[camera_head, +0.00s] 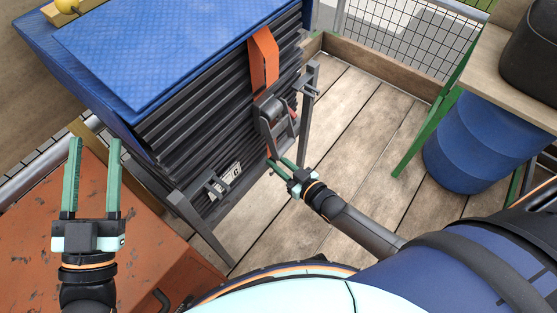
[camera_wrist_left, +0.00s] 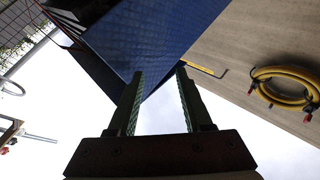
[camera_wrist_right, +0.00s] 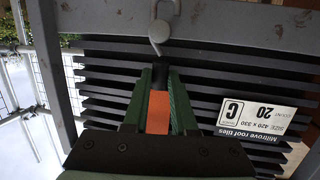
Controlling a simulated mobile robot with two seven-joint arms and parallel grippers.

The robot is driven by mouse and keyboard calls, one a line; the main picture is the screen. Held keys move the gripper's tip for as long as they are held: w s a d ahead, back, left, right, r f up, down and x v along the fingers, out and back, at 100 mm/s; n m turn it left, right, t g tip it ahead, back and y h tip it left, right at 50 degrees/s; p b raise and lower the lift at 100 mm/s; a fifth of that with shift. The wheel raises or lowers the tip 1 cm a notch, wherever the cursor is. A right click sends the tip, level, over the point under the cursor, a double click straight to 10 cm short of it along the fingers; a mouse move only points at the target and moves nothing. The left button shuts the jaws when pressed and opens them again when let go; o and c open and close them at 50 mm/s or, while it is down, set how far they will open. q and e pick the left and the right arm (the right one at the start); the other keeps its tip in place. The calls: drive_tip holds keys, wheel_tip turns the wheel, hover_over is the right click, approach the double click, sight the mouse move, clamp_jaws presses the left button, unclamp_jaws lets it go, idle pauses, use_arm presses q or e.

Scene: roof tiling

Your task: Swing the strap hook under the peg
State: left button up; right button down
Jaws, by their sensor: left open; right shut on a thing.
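The orange strap (camera_head: 264,58) runs over the tile stack's edge and down to a grey ratchet buckle (camera_head: 275,115). My right gripper (camera_head: 279,162) is shut on the strap's lower end below the buckle. In the right wrist view the orange webbing (camera_wrist_right: 158,112) lies between the fingers, and the pale grey hook (camera_wrist_right: 159,34) sticks out beyond the fingertips, in front of a grey frame bar (camera_wrist_right: 230,18). I cannot clearly tell the peg from the hook there, nor whether they touch. My left gripper (camera_head: 95,142) is open and empty above the rusty orange box.
The dark roof tiles (camera_head: 185,130) stand in a grey frame under a blue cover (camera_head: 150,45). The rusty orange box (camera_head: 150,250) is at lower left. A blue barrel (camera_head: 480,140) stands at right beside a green leg. The plank floor (camera_head: 350,130) between is clear.

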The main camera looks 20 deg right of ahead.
drive_tip(key=shift+s+a, duration=0.1)
drive_tip(key=c, duration=0.7)
unclamp_jaws()
drive_tip(key=shift+s, duration=0.2)
use_arm(q)
drive_tip(key=n+g+y+p, duration=0.2)
drive_tip(key=n+g+y, duration=0.1)
drive_tip(key=g, duration=0.1)
hover_over(154, 222)
drive_tip(key=w, duration=0.2)
wheel_tip(154, 222, down, 9)
drive_tip(key=f+g, duration=0.1)
drive_tip(key=f, duration=0.2)
drive_tip(key=s+f+g+y+p, duration=0.1)
drive_tip(key=f, duration=0.3)
drive_tip(key=s+f+n+g, duration=0.1)
drive_tip(key=f+g, duration=0.1)
drive_tip(key=f, duration=0.1)
drive_tip(key=shift+f+y, duration=0.15)
drive_tip(key=shift+y, duration=0.25)
use_arm(e)
drive_tip(key=v, duration=1.2)
drive_tip(key=shift+r, duration=0.1)
